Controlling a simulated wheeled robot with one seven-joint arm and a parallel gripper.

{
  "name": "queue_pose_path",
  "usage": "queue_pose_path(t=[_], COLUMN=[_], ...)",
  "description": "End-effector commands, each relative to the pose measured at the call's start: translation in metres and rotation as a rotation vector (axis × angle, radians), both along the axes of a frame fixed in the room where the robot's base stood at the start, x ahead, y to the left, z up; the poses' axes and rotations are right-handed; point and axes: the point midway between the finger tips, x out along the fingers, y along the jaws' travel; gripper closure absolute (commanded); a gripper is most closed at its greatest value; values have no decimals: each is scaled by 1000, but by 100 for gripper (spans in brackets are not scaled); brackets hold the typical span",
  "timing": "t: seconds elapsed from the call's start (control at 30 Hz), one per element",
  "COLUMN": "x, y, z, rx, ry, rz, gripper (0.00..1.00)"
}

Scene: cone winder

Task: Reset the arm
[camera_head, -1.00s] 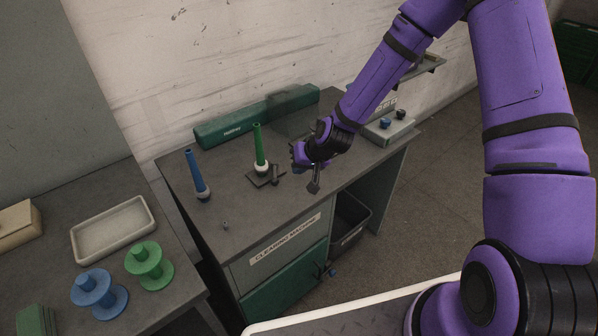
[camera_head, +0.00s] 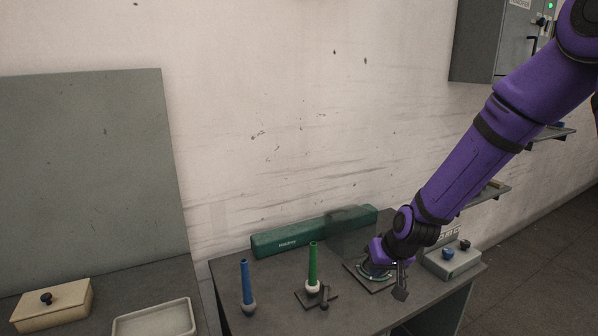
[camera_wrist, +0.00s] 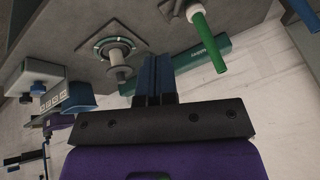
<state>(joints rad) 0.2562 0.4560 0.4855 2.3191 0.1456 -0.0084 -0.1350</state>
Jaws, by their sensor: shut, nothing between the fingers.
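My gripper shows in the wrist view (camera_wrist: 155,78) with its two dark fingers together and nothing between them. In the head view my purple arm reaches down from the upper right to the bench. The arm's end is in front of a square plate with a round ring (camera_head: 370,276), which it partly covers; the fingers are hard to make out there. In the wrist view the ring and a pale spindle (camera_wrist: 118,62) stand left of the fingers, apart from them.
On the bench stand a blue cone (camera_head: 246,283), a green cone (camera_head: 312,264), a green bar (camera_head: 290,238) and a grey control box (camera_head: 452,262). A beige box (camera_head: 55,303) and a pale tray (camera_head: 155,320) are on the left table. Shelves and a wall cabinet (camera_head: 478,40) are at right.

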Motion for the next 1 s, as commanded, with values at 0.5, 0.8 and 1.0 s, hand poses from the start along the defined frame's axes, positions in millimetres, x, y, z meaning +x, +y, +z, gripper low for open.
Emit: queue_pose_path(t=[0.5, 0.8, 1.0], x=[-69, -133, -182], y=[-48, -71, -86], z=[139, 205, 239], rx=[-179, -231, -240], ry=[-27, -41, -51], rz=[-20, -70, -110], gripper=[100, 100, 100])
